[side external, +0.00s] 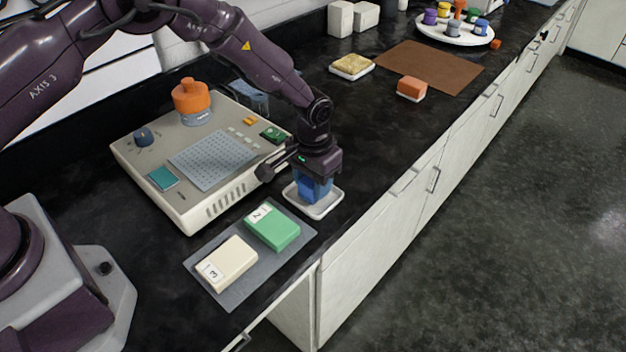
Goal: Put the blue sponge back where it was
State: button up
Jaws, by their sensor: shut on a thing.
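My gripper (316,178) points down and is shut on the blue sponge (312,191). The sponge is at the white dish (326,207), within its outline; I cannot tell whether it rests on the dish or hangs just above it. The upper part of the sponge is partly hidden by my gripper. Left of and nearer than the dish lies a grey mat (232,297). On it are a green block (276,232) marked 2 and a cream block (231,262) marked 3.
A beige device (150,185) with an orange knob (191,98) stands left of my gripper. Further back are a yellowish sponge (352,65) on a dish, a brown mat (440,68), an orange block (411,88) and a round white tray (425,33). Counter between is clear.

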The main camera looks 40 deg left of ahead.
jog(key=shift+f, duration=0.2)
jog(key=o, duration=0.4)
jog(key=shift+f, duration=0.1)
jog(key=o, duration=0.4)
